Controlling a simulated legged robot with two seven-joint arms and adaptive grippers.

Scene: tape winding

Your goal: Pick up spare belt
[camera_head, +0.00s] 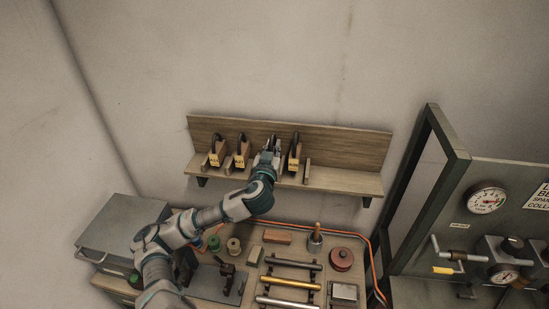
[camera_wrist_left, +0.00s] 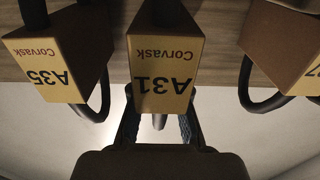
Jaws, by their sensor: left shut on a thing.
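Several spare belts, black loops in tan sleeves with yellow labels, sit along a wooden wall shelf (camera_head: 345,180). In the head view, two belts (camera_head: 217,153) (camera_head: 241,154) are left of my left gripper (camera_head: 271,147) and one belt (camera_head: 295,152) is right of it. In the left wrist view, the belt labelled A31 (camera_wrist_left: 163,75) is centred, with its print upside down. My left gripper (camera_wrist_left: 158,125) is shut on it, with fingers on both sides near its lower end. The exact contact is partly hidden. My right gripper is out of view.
The A35 belt (camera_wrist_left: 62,62) and another belt (camera_wrist_left: 283,50) flank the held one closely. Below the shelf, a bench holds metal rollers (camera_head: 288,282), a red round part (camera_head: 341,258) and spools. A gauge panel (camera_head: 487,200) stands at right. The shelf's right end is bare.

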